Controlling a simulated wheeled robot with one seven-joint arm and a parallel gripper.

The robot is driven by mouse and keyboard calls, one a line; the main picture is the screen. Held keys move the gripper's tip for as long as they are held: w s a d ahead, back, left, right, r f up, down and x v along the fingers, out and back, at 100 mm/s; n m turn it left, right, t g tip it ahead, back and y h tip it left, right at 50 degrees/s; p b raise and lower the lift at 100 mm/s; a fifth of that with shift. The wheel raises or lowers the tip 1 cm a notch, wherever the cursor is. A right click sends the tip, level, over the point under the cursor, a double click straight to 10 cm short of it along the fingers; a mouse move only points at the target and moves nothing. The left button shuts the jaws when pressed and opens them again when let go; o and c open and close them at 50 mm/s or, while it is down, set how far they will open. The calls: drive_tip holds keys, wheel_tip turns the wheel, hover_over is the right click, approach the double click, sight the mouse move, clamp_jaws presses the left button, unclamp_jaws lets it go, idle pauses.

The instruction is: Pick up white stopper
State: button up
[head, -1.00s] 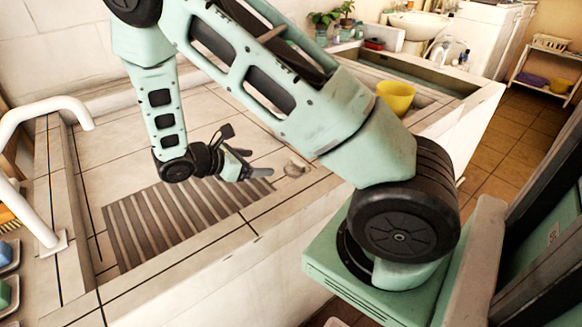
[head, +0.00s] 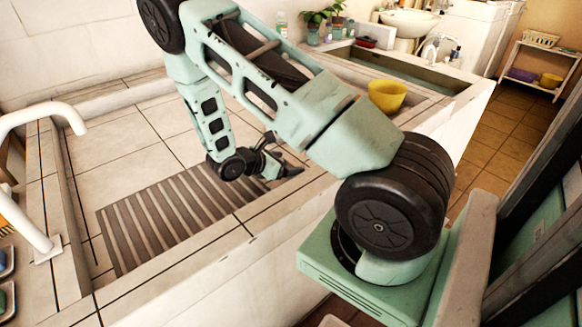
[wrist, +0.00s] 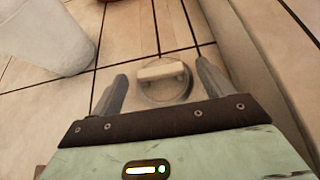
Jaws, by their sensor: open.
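The white stopper (wrist: 163,72) shows in the wrist view as a small pale round piece with a raised bar on top, lying on the tiled surface. My gripper (wrist: 160,84) is open, with one finger to the left of the stopper and one to the right. I see gaps between the fingers and the stopper. In the head view my gripper (head: 282,166) is low over the tiles, just right of the brown slatted panel (head: 170,216), and the stopper is hidden behind it and the arm.
A large pale rounded object (wrist: 45,38) stands at the upper left of the wrist view. A raised light ledge (wrist: 240,50) runs close by on the right. A yellow bowl (head: 388,97) sits farther back. A white faucet (head: 40,115) is at the left. Tiles around the slatted panel are clear.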

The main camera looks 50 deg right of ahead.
drive_tip(key=shift+d, duration=0.15)
drive_tip(key=c, duration=1.1)
